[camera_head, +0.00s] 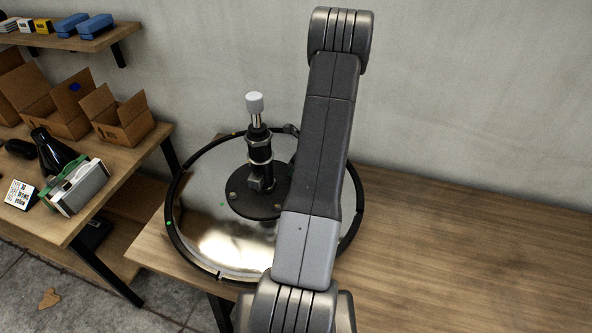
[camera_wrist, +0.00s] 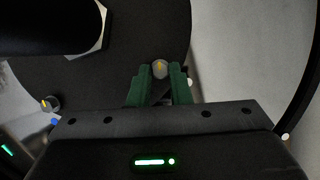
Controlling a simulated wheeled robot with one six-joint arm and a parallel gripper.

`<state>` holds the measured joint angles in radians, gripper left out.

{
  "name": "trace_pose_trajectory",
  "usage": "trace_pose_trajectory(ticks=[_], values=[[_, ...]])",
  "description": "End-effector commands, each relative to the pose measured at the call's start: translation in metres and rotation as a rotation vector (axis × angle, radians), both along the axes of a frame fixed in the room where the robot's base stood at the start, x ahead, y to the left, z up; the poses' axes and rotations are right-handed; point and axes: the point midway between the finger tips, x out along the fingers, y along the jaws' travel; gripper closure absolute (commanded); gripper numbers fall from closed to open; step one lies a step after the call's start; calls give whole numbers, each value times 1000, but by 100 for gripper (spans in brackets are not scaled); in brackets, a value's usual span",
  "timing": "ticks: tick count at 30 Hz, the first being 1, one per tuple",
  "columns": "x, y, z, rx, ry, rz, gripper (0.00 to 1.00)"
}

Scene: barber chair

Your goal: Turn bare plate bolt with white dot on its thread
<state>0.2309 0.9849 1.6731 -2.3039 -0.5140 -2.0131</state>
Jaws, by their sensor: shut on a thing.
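In the wrist view, my gripper (camera_wrist: 160,84) has its two green fingers on either side of a grey plate bolt (camera_wrist: 160,68) and is shut on it. The bolt's head has a yellow mark; its thread is hidden, and I see no white dot on it. My arm hides my gripper there.
A black column with a white-capped rod (camera_head: 255,104) rises from the plate and shows close by at upper left in the wrist view. A black-rimmed shiny disc (camera_head: 205,225) lies under the plate. A side table (camera_head: 125,180) holds cardboard boxes. The wooden bench (camera_head: 450,250) is clear at right.

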Motion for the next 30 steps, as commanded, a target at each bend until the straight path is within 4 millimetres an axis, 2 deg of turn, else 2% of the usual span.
trace_pose_trajectory(ticks=[24,30], values=[[-4,8,0,-1,-2,-772,100],[-5,8,1,-1,-1,-904,100]])
